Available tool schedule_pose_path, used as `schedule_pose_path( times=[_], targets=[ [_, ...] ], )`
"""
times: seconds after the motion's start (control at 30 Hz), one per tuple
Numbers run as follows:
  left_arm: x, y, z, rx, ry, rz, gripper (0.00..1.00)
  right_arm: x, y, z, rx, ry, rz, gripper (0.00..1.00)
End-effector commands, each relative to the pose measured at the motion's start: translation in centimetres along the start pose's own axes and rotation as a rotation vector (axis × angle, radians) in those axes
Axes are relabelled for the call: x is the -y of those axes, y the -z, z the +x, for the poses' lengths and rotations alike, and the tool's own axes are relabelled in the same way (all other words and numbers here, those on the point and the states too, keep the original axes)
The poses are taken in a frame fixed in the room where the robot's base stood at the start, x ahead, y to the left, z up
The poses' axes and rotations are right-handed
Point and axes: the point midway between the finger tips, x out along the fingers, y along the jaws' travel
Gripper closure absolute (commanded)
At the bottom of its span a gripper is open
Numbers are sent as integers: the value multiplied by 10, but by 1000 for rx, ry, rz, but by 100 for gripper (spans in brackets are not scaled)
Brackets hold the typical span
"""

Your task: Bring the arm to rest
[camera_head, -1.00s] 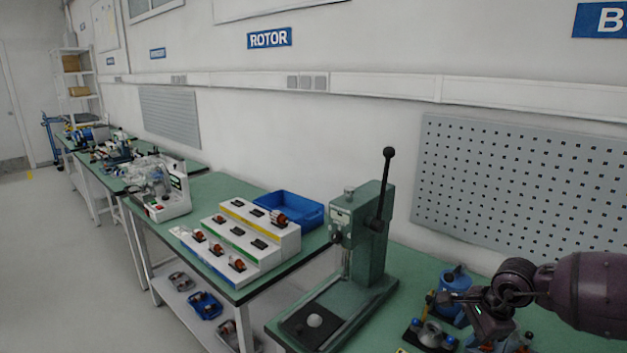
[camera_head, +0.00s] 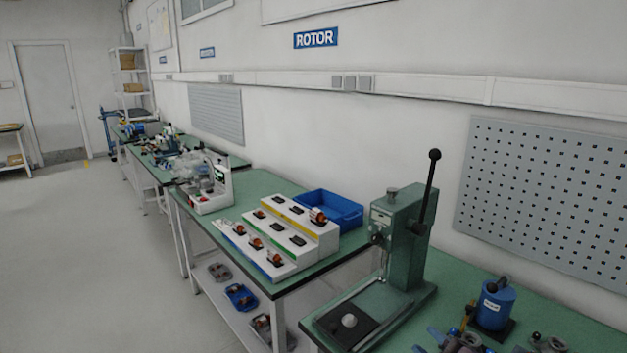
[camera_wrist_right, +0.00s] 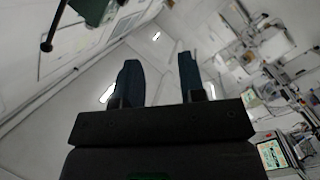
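My right gripper (camera_wrist_right: 159,64) shows in the right wrist view. Its two dark fingers stand apart with nothing between them. Behind them are pale walls and bright lights, so it touches nothing I can see there. In the head view I cannot make out the right arm clearly. My left gripper is in neither view.
A green lever press (camera_head: 400,235) stands on the near bench, beside a blue cylindrical device (camera_head: 494,306) and small fixtures. A stepped white rack (camera_head: 285,238) with rotors and a blue bin (camera_head: 330,209) occupy the neighbouring bench. The floor at left (camera_head: 95,260) is clear.

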Motion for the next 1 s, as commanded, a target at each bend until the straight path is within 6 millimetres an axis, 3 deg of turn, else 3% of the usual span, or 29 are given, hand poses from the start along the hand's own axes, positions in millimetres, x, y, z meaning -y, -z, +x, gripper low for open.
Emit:
schedule_pose_path(
  times=[0.1,0.3,0.6,0.8,1.0],
  targets=[
    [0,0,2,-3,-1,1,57,33,-31,-29,142,-7,280,63],
    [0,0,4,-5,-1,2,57,84,-71,-88,329,-45,614,63],
    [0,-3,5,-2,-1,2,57,153,-108,-182,554,-120,835,63],
    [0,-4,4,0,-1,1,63,175,-113,-210,612,-112,861,63],
    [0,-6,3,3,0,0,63,176,-114,-212,617,-110,860,63]
  ],
)
